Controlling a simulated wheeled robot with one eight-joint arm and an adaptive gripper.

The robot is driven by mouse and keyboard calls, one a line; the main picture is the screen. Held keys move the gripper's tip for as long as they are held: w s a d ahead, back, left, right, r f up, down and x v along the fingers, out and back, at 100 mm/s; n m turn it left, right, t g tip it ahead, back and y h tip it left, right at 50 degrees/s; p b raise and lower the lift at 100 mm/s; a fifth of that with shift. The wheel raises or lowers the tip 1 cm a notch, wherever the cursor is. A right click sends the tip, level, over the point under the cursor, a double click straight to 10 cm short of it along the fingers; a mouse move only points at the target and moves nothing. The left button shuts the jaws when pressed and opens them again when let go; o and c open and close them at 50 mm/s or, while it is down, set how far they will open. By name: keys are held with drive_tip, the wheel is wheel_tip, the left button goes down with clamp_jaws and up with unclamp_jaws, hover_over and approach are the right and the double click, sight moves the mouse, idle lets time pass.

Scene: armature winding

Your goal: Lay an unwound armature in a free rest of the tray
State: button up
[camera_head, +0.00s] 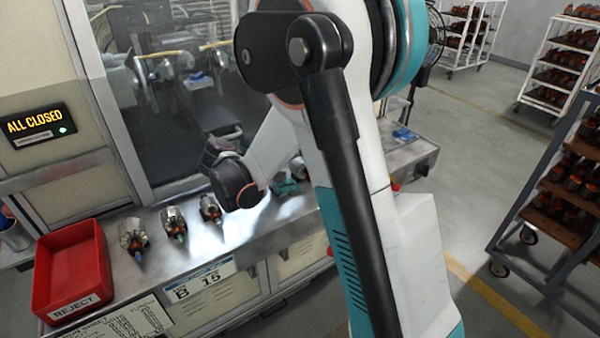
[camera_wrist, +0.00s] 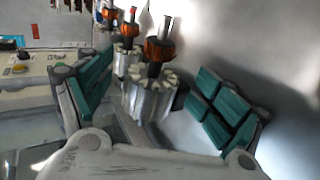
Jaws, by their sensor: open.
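My gripper (camera_wrist: 158,92) is open in the wrist view, its teal-padded fingers spread left and right. An armature (camera_wrist: 152,98) with a silver slotted core, an orange collar and a dark shaft shows between the fingers, the nearest of several in a row. No finger visibly presses on it. A second armature (camera_wrist: 126,58) stands just behind it. In the head view, three armatures (camera_head: 133,238) (camera_head: 174,222) (camera_head: 210,210) with silver cores lie on the metal counter (camera_head: 195,258). My arm hides the counter's middle there. I cannot make out the tray or its rests.
A red REJECT bin (camera_head: 42,270) stands at the counter's left end. A glass-fronted machine (camera_head: 160,90) rises behind, with a lit sign reading ALL CLOSED (camera_head: 36,124). Racks of dark orange parts (camera_head: 565,185) stand on the right, with open floor between.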

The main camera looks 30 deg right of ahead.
drive_tip(key=v, duration=1.2)
drive_tip(key=shift+s+d+r, duration=0.1)
idle(0.7)
drive_tip(key=s+d+r+t+y, duration=0.25)
drive_tip(key=s+y, duration=0.25)
drive_tip(key=s, duration=0.3)
drive_tip(key=s+a+f+t+y, duration=0.1)
drive_tip(key=s+a+t+y, duration=0.3)
drive_tip(key=s, duration=0.8)
drive_tip(key=a+y, duration=0.2)
drive_tip(key=a, duration=0.2)
drive_tip(key=shift+a+f+y, duration=0.2)
drive_tip(key=shift+a+y, duration=0.05)
drive_tip(key=shift+y, duration=0.15)
